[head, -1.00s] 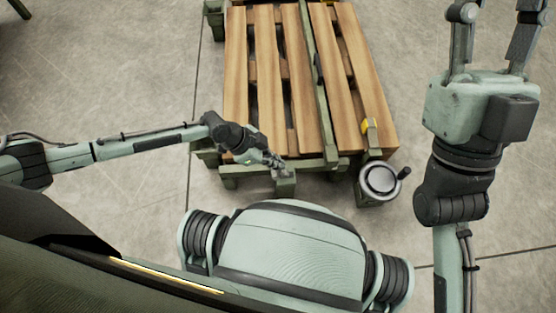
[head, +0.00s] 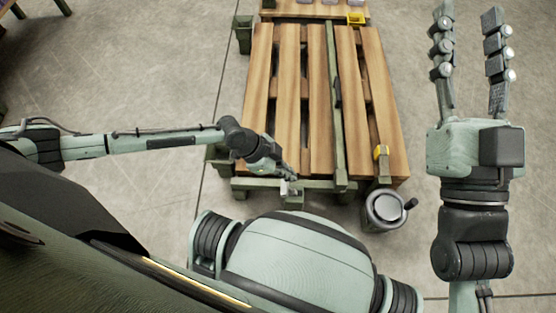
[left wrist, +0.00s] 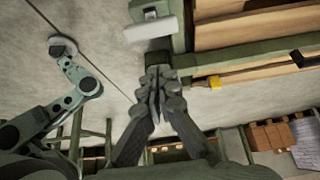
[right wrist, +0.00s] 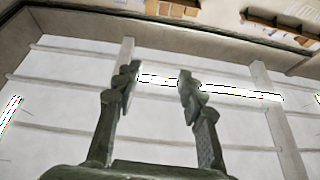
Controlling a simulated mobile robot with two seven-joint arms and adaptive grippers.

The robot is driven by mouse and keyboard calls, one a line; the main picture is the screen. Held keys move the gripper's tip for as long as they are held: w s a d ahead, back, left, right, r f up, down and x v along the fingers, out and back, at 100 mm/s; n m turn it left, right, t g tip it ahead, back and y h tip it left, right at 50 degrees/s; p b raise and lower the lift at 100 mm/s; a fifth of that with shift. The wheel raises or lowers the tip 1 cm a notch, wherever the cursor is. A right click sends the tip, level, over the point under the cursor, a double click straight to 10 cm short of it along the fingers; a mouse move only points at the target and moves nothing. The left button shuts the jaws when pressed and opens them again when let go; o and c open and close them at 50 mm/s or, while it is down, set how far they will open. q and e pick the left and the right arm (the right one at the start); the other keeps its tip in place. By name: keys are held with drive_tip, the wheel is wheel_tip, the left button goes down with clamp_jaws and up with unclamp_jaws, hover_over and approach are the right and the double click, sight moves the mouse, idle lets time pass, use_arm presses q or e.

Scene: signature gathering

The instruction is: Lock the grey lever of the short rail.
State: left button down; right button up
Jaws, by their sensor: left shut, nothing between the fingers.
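A slatted wooden platform in a green frame lies ahead in the head view. Its front green rail (head: 258,184) crosses the near end. A grey lever (head: 291,187) sits at this front rail, and a pale grey bar that looks like it shows in the left wrist view (left wrist: 152,28). My left gripper (head: 287,174) is shut and empty at the lever; it partly covers it in the head view. In the left wrist view the closed fingertips (left wrist: 158,76) are just below the bar. Contact cannot be told. My right gripper (head: 468,18) is open and empty, raised at the right.
A yellow-topped part (head: 381,153) stands at the platform's right side. A grey round wheel (head: 386,207) with a black knob is at the near right corner. A long green rail (head: 335,110) runs along the slats. Bare concrete floor (head: 170,60) lies to the left.

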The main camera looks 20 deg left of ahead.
use_arm(q)
drive_tip(key=v, duration=0.6)
drive_tip(key=shift+s+a+f+p, duration=0.25)
drive_tip(key=shift+a+p, duration=0.1)
drive_tip(key=shift+a, duration=0.05)
use_arm(e)
drive_tip(key=shift+w+a+f+g, duration=0.1)
drive_tip(key=shift+w+f+g, duration=0.15)
drive_tip(key=shift+f+g, duration=0.45)
drive_tip(key=shift+w+f+g, duration=0.25)
drive_tip(key=shift+f+g, duration=0.15)
drive_tip(key=shift+f, duration=0.5)
